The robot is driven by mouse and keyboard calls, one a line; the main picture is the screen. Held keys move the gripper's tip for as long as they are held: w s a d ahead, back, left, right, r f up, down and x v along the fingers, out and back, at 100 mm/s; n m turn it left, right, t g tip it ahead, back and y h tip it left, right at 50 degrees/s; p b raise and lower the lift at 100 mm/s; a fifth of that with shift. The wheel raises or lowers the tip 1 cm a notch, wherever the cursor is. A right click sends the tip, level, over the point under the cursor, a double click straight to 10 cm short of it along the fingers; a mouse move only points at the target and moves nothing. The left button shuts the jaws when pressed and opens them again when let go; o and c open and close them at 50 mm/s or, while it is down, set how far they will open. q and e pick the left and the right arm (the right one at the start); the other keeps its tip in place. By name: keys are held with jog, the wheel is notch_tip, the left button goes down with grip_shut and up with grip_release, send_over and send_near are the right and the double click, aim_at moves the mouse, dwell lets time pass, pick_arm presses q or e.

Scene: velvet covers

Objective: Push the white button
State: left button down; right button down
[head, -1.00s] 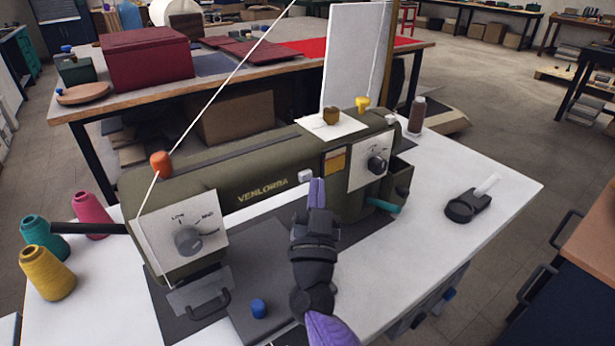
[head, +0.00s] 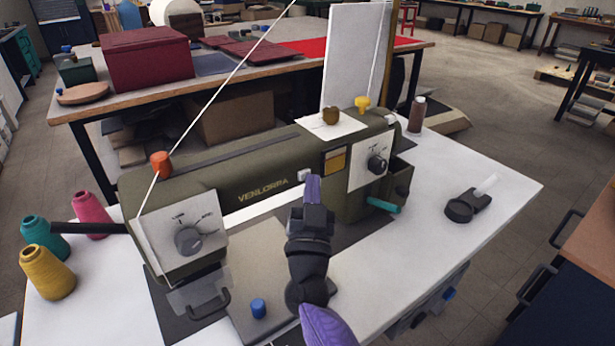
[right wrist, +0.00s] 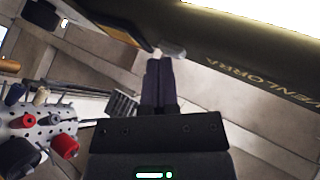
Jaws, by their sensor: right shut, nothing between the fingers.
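The white button (head: 305,174) is a small white block on the front of the olive sewing machine (head: 250,185), right of the lettering. In the right wrist view a pale knob that looks like this button (right wrist: 173,50) is just beyond my fingertips. My right gripper (head: 312,183) is shut and empty, its purple fingers upright right beside the button in the head view. Its fingertips (right wrist: 159,64) appear close to the button; I cannot tell whether they touch it. My left gripper is not in view.
Two dial panels (head: 187,240) (head: 376,164) flank the machine's front. A teal lever (head: 383,205) sticks out at right, and a blue knob (head: 258,308) stands below. Thread cones (head: 47,272) stand at left. The white tabletop's right side (head: 440,165) is mostly clear.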

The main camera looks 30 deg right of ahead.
jog(key=shift+s+r+p, duration=0.1)
jog(key=shift+s+p, duration=0.15)
jog(key=shift+p, duration=0.1)
jog(key=shift+s, duration=0.4)
jog(key=s+p, duration=0.1)
jog(key=s, duration=0.1)
jog(key=s+p, duration=0.1)
jog(key=s, duration=0.1)
jog(key=s+p, duration=0.1)
jog(key=s, duration=0.1)
jog(key=shift+d+p, duration=0.3)
